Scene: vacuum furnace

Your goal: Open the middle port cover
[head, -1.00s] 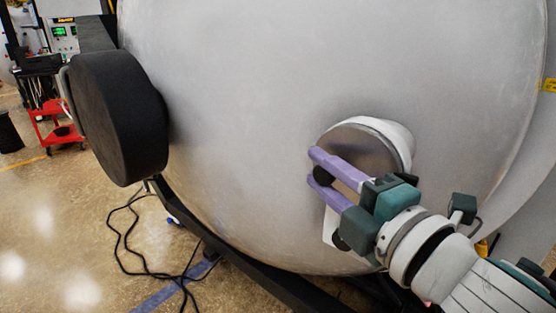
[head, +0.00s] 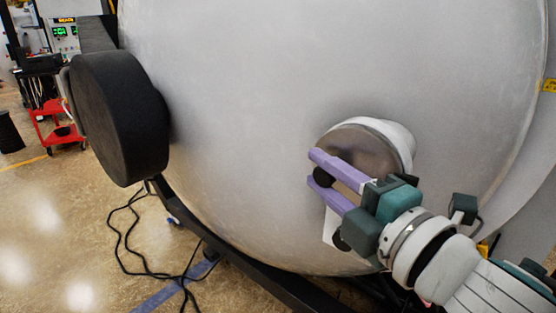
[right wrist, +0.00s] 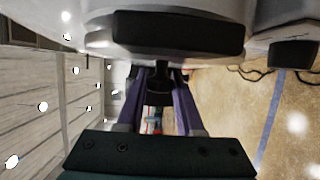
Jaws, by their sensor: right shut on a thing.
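The port cover (head: 362,150) is a round, brownish metal disc on a white collar that sticks out of the big grey furnace door (head: 250,120). A small black knob (head: 323,177) sits at the cover's lower left. My right gripper (head: 313,168), with purple fingers, reaches in from the lower right and is shut on the black knob. In the right wrist view, the fingers (right wrist: 161,82) close around a dark stem below a dark block (right wrist: 165,33). The cover looks seated against its collar; any small gap is hidden. My left gripper is not in view.
A thick black disc (head: 120,118) stands at the left of the furnace door. A red cart (head: 55,125) and instruments are further back left. Black cables (head: 140,250) lie on the floor under the door. Open floor lies at lower left.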

